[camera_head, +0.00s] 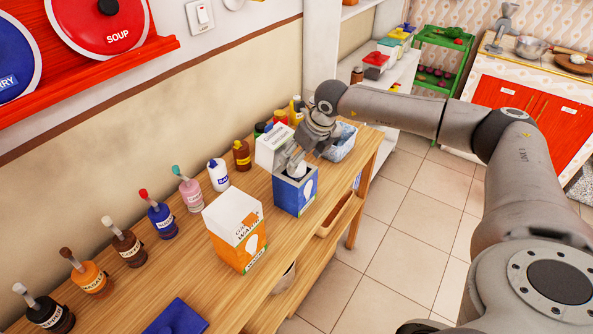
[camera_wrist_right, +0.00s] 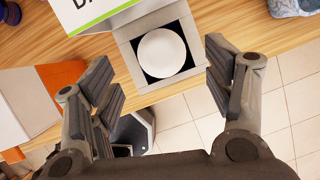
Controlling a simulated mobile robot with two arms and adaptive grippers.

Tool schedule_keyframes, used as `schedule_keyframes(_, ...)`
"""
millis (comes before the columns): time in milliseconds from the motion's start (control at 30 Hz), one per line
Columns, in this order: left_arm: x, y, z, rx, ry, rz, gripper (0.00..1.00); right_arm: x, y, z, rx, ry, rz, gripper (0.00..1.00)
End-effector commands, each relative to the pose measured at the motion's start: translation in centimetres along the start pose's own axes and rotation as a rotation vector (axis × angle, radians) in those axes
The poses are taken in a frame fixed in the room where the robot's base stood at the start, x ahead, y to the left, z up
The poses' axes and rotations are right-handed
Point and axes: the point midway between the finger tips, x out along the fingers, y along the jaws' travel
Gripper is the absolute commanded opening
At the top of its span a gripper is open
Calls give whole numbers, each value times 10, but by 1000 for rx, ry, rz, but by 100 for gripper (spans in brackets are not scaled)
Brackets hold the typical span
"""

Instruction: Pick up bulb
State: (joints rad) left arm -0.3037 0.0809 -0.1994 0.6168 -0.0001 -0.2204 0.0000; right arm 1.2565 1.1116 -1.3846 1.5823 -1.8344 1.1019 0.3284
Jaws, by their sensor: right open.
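The bulb (camera_wrist_right: 162,53) shows in the right wrist view as a white round top inside an open square box. In the head view this is a blue box (camera_head: 296,197) on the wooden shelf top; the bulb in it is largely hidden by my gripper. My right gripper (camera_wrist_right: 158,75) is open, its fingers on either side of the bulb in the wrist view and apart from it. In the head view the right gripper (camera_head: 297,158) is over the box opening. My left gripper is not in view.
An orange and white box (camera_head: 236,232) stands left of the blue box. A white box (camera_head: 273,147) with lettering is just behind. Several bottles line the wall side. A blue object (camera_head: 176,318) lies in front.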

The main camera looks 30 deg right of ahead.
Motion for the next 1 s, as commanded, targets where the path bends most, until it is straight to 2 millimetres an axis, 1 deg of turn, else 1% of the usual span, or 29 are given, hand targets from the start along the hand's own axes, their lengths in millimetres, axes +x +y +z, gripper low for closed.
schedule_keyframes(33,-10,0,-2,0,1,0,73,3,-1,0,1,4,-1,74)
schedule_keyframes(100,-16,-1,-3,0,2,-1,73,12,-2,0,1,4,0,74)
schedule_keyframes(200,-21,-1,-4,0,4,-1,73,26,-2,0,0,2,1,74)
schedule_keyframes(300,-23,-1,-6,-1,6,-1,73,36,-2,0,-1,1,0,74)
schedule_keyframes(400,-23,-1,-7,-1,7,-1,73,40,-2,-1,0,0,-1,74)
schedule_keyframes(600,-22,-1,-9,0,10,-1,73,41,-2,-1,0,0,0,74)
schedule_keyframes(900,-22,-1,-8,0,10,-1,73,40,-2,-1,0,0,0,36)
schedule_keyframes(1000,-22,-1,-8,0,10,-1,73,40,-2,0,0,-1,0,24)
